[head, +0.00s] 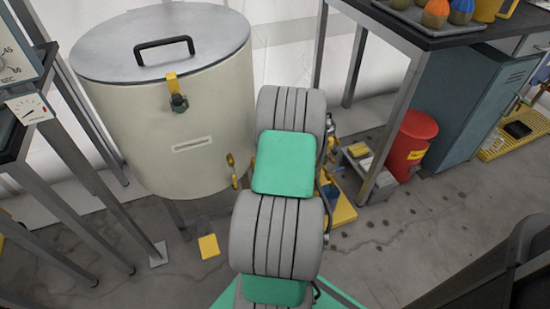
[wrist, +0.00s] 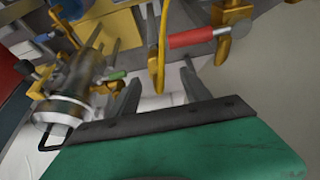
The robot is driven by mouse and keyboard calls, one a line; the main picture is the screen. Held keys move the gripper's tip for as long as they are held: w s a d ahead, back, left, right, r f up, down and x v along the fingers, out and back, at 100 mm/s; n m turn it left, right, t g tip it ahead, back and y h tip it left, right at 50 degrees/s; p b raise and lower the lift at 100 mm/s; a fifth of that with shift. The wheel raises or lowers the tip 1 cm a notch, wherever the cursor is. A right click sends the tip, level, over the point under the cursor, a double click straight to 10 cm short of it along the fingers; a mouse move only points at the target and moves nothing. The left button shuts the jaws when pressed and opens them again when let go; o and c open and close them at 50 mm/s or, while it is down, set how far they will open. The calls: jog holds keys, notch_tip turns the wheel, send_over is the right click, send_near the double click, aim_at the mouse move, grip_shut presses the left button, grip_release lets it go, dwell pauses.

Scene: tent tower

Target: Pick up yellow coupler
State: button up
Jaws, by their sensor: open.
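My gripper (wrist: 158,88) is open in the wrist view, with its two grey fingers apart and nothing seen held. A slim, upright yellow part (wrist: 160,50) stands just ahead of and between the fingertips; it may be the yellow coupler. Another yellow fitting (wrist: 222,42) with a red handle (wrist: 192,37) is to its right. I cannot tell for certain which is the coupler. In the head view my arm hides the gripper, and small yellow fittings (head: 232,170) show beside the arm, against the tank.
A large cream tank (head: 130,120) with a grey lid stands left of my arm. A dark workbench (head: 460,32) with metal legs and a red bin (head: 408,145) are at the right. In the wrist view, silver and yellow pipework (wrist: 65,110) crowds the left; grey floor is open at the right.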

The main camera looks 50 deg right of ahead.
jog(key=b+x, duration=0.1)
jog(key=x, duration=0.3)
jog(key=b+x, duration=0.1)
jog(key=x, duration=0.1)
jog(key=shift+d+r+b, duration=0.1)
jog(key=shift+d+b, duration=0.2)
grip_shut()
